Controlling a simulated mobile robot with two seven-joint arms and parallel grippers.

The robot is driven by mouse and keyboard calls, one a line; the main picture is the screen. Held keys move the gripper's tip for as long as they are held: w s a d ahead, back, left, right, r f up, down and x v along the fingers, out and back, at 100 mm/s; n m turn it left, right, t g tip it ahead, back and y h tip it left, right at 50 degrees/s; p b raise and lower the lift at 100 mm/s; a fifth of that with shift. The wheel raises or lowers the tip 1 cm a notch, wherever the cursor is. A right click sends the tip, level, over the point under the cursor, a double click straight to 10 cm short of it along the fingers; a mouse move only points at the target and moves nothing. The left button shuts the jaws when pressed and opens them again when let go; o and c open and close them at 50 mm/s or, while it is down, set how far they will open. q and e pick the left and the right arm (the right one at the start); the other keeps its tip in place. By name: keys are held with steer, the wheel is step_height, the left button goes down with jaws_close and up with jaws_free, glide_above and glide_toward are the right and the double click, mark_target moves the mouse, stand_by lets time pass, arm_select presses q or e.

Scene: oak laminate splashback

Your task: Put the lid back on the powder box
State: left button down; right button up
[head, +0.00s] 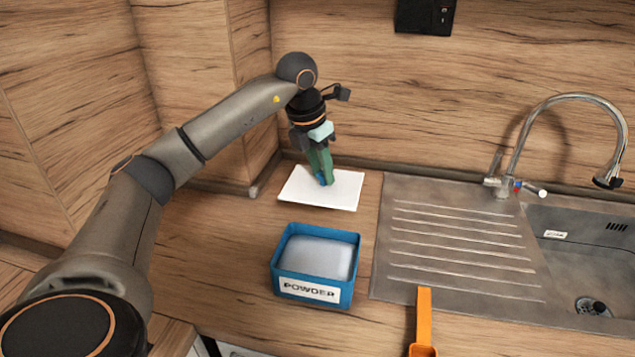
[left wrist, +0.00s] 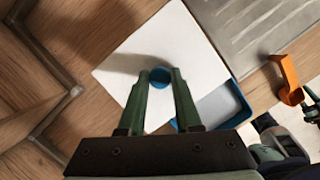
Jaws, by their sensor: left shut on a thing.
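The lid (head: 343,191) is a flat white square with a blue knob, at the back of the counter behind the box. In the left wrist view its white top (left wrist: 128,65) and round blue knob (left wrist: 160,76) show between my fingers. My left gripper (head: 324,182) points down and is shut on the knob. Whether the lid touches the counter is unclear. The blue powder box (head: 312,290), labelled POWDER, stands open in front with pale powder inside. Part of it shows in the left wrist view (left wrist: 236,100). A part of my right gripper seems to show there (left wrist: 312,106), cut off by the edge.
A steel sink with a ridged drainer (head: 465,245) and curved tap (head: 560,98) is on the right. An orange scoop (head: 424,315) lies at the drainer's front edge. Wooden panels (head: 245,90) stand close at the back left. Bare counter (head: 215,250) lies left of the box.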

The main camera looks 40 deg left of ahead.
mark_target(323, 201)
arm_select(q)
steer(key=s+d, duration=0.1)
steer(key=s+d+r, duration=0.1)
steer(key=s+d+r+b, duration=0.1)
steer(key=s, duration=0.1)
steer(key=shift+d, duration=0.4)
steer(key=s+d, duration=0.4)
steer(key=s, duration=0.3)
step_height(323, 201, down, 6)
steer(key=b, duration=0.6)
steer(key=shift+w+d, duration=0.15)
arm_select(e)
steer(key=shift+n+y, duration=0.3)
steer(key=shift+y, duration=0.1)
steer(key=f, duration=0.1)
steer(key=a+f, duration=0.1)
steer(key=f, duration=0.1)
steer(key=w+a+f, duration=0.1)
steer(key=f, duration=0.1)
steer(key=shift+f, duration=0.15)
steer(key=shift+w+d+f, duration=0.1)
steer(key=shift+w+d, duration=0.05)
steer(key=shift+d, duration=0.1)
arm_select(q)
steer(key=shift+f+b, duration=0.3)
steer(key=shift+b, duration=0.1)
arm_select(e)
steer(key=shift+a+f, duration=0.1)
steer(key=shift+f, duration=0.2)
